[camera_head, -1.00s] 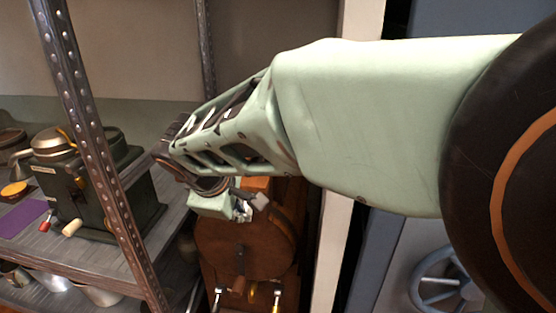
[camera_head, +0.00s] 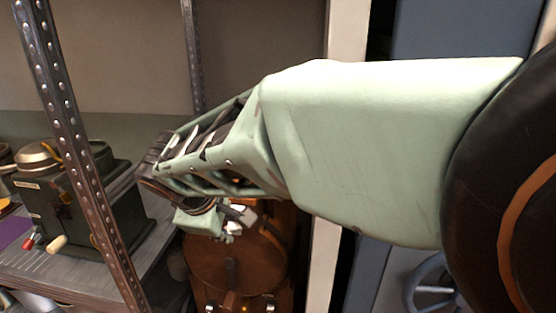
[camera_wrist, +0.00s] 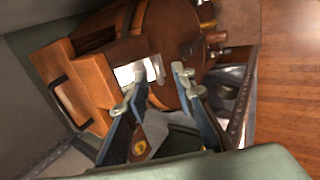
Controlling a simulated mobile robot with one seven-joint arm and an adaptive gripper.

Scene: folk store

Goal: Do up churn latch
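The churn, a brown wooden barrel (camera_head: 232,263) on a wooden frame, stands right of the metal shelf in the head view. In the wrist view the churn (camera_wrist: 183,40) fills the upper middle, with a wooden block at its left. A pale metal piece (camera_wrist: 130,73), perhaps part of the latch, shows on it beyond my fingers. Its exact shape and whether it is fastened cannot be told. My gripper (camera_wrist: 156,86) is open and empty, its fingers apart and pointing at the churn. In the head view my gripper (camera_head: 240,214) is above the barrel and partly covers it.
A riveted metal shelf post (camera_head: 78,150) stands left of my arm. A dark green machine (camera_head: 75,195) with small handles sits on the shelf. A pale upright post (camera_head: 328,250) and a blue-grey cabinet with a wheel handle (camera_head: 432,280) are at the right. Wooden floor (camera_wrist: 285,90) shows in the wrist view.

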